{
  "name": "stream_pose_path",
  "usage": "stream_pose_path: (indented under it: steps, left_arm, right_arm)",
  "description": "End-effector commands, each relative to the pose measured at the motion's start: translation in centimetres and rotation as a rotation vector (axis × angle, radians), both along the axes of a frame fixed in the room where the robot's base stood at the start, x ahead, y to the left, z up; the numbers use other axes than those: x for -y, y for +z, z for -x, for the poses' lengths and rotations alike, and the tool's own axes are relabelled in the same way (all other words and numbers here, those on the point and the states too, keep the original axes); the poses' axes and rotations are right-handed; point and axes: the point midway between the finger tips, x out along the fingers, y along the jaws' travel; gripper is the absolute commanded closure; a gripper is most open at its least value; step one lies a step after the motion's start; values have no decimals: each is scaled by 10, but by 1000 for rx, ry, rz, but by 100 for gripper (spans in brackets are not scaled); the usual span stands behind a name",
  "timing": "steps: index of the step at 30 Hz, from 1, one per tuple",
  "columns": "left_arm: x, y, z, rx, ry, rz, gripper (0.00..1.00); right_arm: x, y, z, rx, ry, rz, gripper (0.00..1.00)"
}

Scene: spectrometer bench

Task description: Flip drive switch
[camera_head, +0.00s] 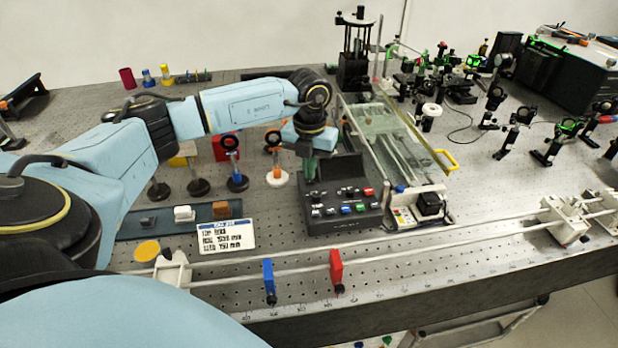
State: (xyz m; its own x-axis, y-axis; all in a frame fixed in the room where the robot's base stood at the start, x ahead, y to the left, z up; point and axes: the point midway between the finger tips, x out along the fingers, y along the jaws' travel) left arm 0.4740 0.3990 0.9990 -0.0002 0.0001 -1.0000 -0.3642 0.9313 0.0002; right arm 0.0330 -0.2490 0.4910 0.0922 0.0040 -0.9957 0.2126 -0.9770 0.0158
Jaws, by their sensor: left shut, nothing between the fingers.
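A dark control box (343,222) stands on the perforated bench near the middle of the view. Its sloped face carries several small switches and coloured buttons, red, green, blue and white. Which of them is the drive switch I cannot tell. My left gripper (309,176) reaches in from the left and points down at the box's upper left edge, close above the switch panel. Its fingers are shut with nothing between them. Whether the tips touch the box or a switch I cannot tell. My right gripper is not in view.
A glass-topped rail stage (398,150) with a yellow handle lies right of the box. Post-mounted optics (237,180) stand left of the gripper. A white card (226,237) lies front left. A long rail with a blue (268,277) and a red block (336,268) crosses the front.

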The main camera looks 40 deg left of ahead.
Motion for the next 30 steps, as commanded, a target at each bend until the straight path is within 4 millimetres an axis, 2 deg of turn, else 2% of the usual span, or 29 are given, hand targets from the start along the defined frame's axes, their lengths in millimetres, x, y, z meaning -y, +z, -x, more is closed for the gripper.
stream_pose_path:
  steps: [30]
  left_arm:
    - [0, -16, 0, -1, 0, 0, 100]
  right_arm:
    - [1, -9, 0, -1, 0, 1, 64]
